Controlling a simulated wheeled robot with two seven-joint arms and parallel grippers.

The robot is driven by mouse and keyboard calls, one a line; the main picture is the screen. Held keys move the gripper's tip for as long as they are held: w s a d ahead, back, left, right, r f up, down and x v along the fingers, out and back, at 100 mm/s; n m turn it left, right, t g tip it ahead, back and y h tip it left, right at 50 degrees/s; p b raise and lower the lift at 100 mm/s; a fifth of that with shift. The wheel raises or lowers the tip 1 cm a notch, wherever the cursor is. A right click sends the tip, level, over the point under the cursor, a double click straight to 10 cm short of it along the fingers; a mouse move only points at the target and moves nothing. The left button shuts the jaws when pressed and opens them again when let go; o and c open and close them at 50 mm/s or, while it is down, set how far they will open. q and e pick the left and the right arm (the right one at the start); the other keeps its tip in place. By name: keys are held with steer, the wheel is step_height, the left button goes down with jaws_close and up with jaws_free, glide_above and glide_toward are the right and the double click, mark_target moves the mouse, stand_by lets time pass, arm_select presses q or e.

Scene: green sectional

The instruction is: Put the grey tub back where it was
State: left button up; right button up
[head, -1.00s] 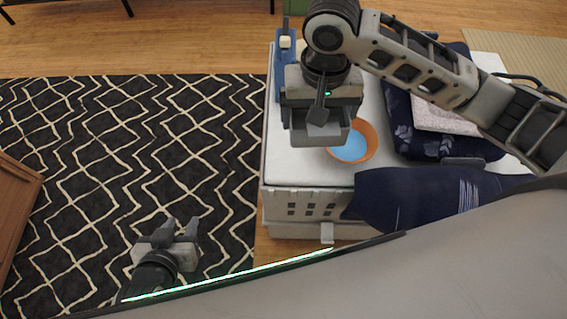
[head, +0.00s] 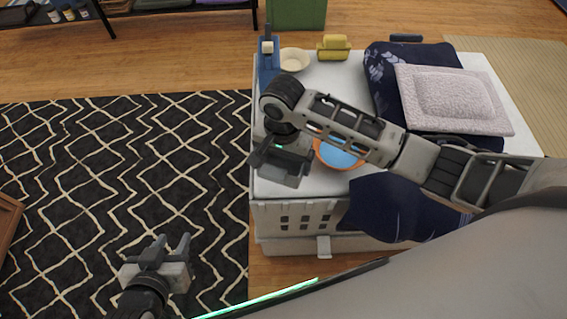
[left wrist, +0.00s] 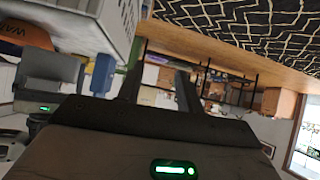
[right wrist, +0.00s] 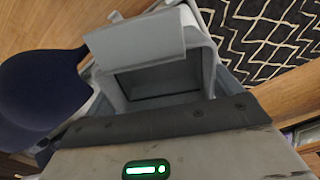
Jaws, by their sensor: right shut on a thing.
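The grey tub (head: 282,178) is at the left front part of the white crate's top (head: 385,88) in the head view. My right gripper (head: 283,155) is shut on it from above and partly hides it. I cannot tell whether the tub touches the top. The right wrist view shows the tub (right wrist: 135,45) close up, its hollow inside facing the camera. It also shows in the left wrist view (left wrist: 47,70). My left gripper (head: 168,250) is open and empty over the dark rug, left of the crate.
An orange bowl with a blue inside (head: 342,157) is just right of the tub. A blue bottle (head: 268,68), a cream bowl (head: 294,60) and a yellow object (head: 333,47) stand at the back. Navy cloth (head: 385,208) hangs over the front. A pale cushion (head: 455,98) lies at the right.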

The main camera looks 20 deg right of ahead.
mark_target(283, 158)
steer(key=w+f, duration=0.2)
steer(key=shift+w+d+f, duration=0.15)
steer(key=shift+d+f, duration=0.2)
steer(key=shift+f, duration=0.05)
steer(key=shift+w+d+f+b, duration=0.15)
steer(key=shift+f+b, duration=0.15)
steer(key=shift+f, duration=0.6)
steer(key=shift+w+a+f+b, duration=0.1)
steer(key=shift+f+b, duration=0.2)
steer(key=shift+f, duration=0.6)
steer(key=shift+f, duration=0.1)
steer(key=o, duration=0.7)
step_height(283, 158, up, 12)
steer(key=p, duration=0.2)
